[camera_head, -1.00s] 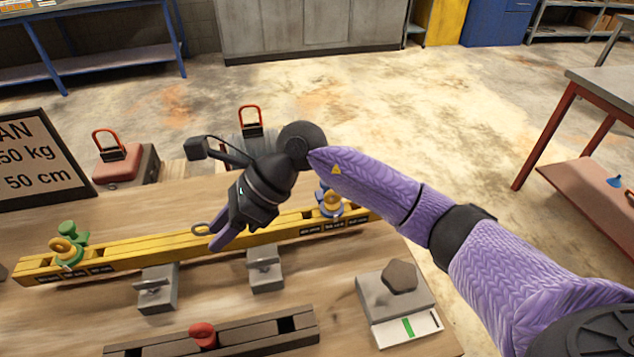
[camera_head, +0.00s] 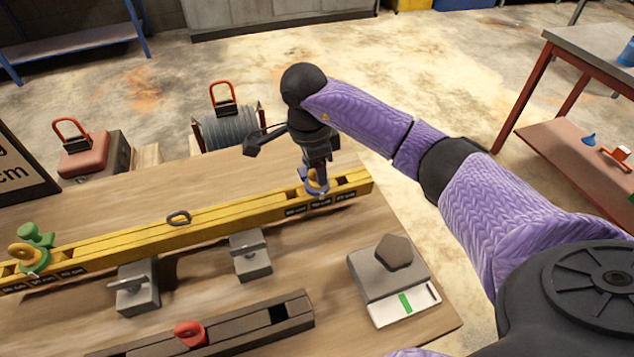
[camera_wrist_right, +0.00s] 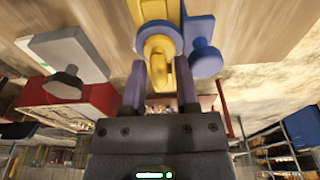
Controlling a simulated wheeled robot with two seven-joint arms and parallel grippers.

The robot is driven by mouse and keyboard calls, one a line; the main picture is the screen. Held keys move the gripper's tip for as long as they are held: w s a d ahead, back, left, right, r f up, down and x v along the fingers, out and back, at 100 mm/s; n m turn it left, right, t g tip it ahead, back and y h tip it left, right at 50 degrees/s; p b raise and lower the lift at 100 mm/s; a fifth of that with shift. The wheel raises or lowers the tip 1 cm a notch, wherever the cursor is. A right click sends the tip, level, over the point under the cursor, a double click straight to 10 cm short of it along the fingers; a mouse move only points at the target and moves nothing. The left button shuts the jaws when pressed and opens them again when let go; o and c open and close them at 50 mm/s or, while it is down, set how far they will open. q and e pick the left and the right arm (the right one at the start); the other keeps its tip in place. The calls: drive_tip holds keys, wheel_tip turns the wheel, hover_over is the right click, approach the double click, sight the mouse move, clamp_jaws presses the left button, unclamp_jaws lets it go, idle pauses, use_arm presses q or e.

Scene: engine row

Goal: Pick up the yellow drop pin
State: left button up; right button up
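A long yellow beam (camera_head: 130,240) lies across the wooden table. Near its right end a blue part (camera_head: 318,186) sits under my right gripper (camera_head: 318,180). In the right wrist view a yellow pin with a rounded head (camera_wrist_right: 158,46) shows beside the blue knobbed part (camera_wrist_right: 205,58). My right gripper (camera_wrist_right: 161,75) is open, its two purple fingers apart on either side of the yellow pin's head. I cannot tell if they touch it. Another yellow ring-like piece (camera_head: 24,252) is at the beam's left end, beside a green knobbed part (camera_head: 36,236). My left gripper is out of view.
Two grey clamp blocks (camera_head: 137,290) (camera_head: 250,258) stand in front of the beam. A dark rail (camera_head: 230,328) with a red knob (camera_head: 190,333) is nearer. A scale (camera_head: 375,280) holding a dark hexagonal piece (camera_head: 394,252) is at the right. A dark loop (camera_head: 178,218) lies on the beam.

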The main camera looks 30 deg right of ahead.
clamp_jaws()
drive_tip(key=shift+r, duration=0.1)
